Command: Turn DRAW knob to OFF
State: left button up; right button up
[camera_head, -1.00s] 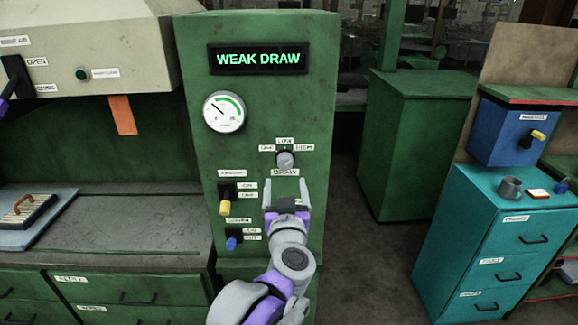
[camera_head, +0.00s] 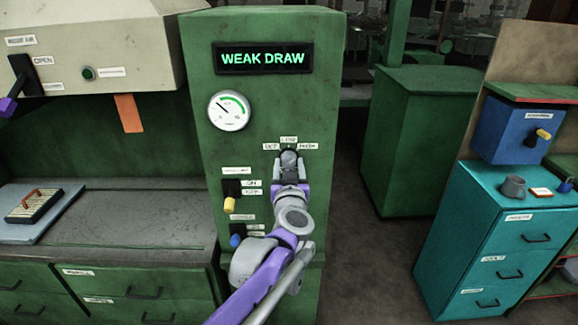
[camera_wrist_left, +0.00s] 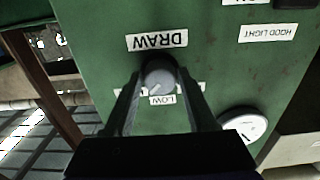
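The DRAW knob (camera_wrist_left: 158,75) is a grey round knob on the green panel (camera_head: 200,75), below the gauge. In the head view my left gripper (camera_head: 289,160) covers most of it; the OFF, LOW and HIGH labels show around it. The wrist view is upside down. There my left gripper's fingers (camera_wrist_left: 160,88) stand on either side of the knob, open, with small gaps seeming to show. The knob's pale mark points to the lower left in that view, near the LOW label (camera_wrist_left: 162,100). The display (camera_head: 263,58) reads WEAK DRAW. My right gripper is not in view.
A round gauge (camera_head: 229,110) is above left of the knob. A yellow-handled switch (camera_head: 230,204) and a blue-handled switch (camera_head: 236,240) are below left, close to my left arm. A teal drawer cabinet (camera_head: 490,235) stands at the right, with open floor before it.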

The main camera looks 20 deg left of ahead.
pick_arm(q)
grip_shut()
jog(key=shift+n, duration=0.3)
jog(key=shift+n+b, duration=0.4)
jog(key=shift+n, duration=0.5)
jog(key=n, duration=0.3)
jog(key=shift+n, duration=0.4)
jog(key=n, duration=0.5)
jog(key=shift+d+r, duration=0.1)
jog(key=n, duration=0.6)
jog(key=shift+n+p, duration=0.3)
